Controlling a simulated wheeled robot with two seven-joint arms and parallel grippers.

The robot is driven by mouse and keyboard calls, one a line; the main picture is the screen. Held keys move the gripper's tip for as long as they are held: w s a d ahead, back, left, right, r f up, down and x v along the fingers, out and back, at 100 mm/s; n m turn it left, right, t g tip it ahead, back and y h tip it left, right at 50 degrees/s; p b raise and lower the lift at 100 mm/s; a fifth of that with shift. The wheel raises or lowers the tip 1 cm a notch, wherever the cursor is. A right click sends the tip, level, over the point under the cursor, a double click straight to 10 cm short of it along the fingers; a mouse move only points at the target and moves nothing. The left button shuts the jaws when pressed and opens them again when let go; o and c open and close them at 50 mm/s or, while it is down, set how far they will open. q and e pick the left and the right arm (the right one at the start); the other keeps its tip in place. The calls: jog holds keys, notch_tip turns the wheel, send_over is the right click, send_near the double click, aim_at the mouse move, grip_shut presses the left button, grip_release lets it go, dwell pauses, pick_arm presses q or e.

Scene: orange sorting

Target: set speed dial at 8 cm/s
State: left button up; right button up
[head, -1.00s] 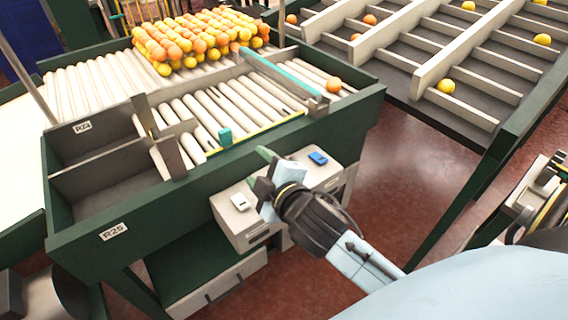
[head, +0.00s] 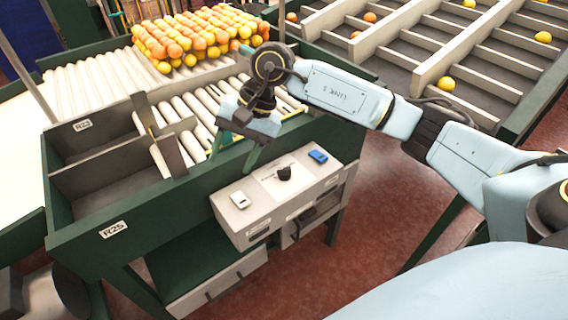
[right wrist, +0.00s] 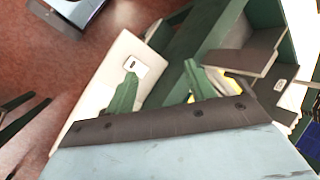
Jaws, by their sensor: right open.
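The speed dial (head: 284,173) is a small black knob on a white plate on top of the light grey control box (head: 243,214). The box is fixed to the front of the green roller table. My right gripper (head: 233,158) is open and empty, above and to the left of the dial, over the table's front edge. Its green fingers also show in the right wrist view (right wrist: 160,82), where the dial cannot be made out. The dial's scale marks are too small to read. My left gripper is not in view.
A white switch (head: 239,200) and a blue switch (head: 318,156) flank the dial on the box. Many oranges (head: 195,38) lie on the rollers at the back. A sorting rack (head: 440,60) stands to the right. Red floor lies open in front.

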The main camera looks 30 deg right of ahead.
aim_at(284, 168)
jog(key=w+d+r+n+h, duration=0.15)
jog(key=d+h, duration=0.45)
jog(key=d, duration=0.7)
notch_tip(284, 168, down, 13)
jog(key=shift+a+r+p, duration=0.15)
jog(key=shift+r+p, duration=0.05)
jog(key=shift+p, duration=1.05)
jog(key=c, duration=1)
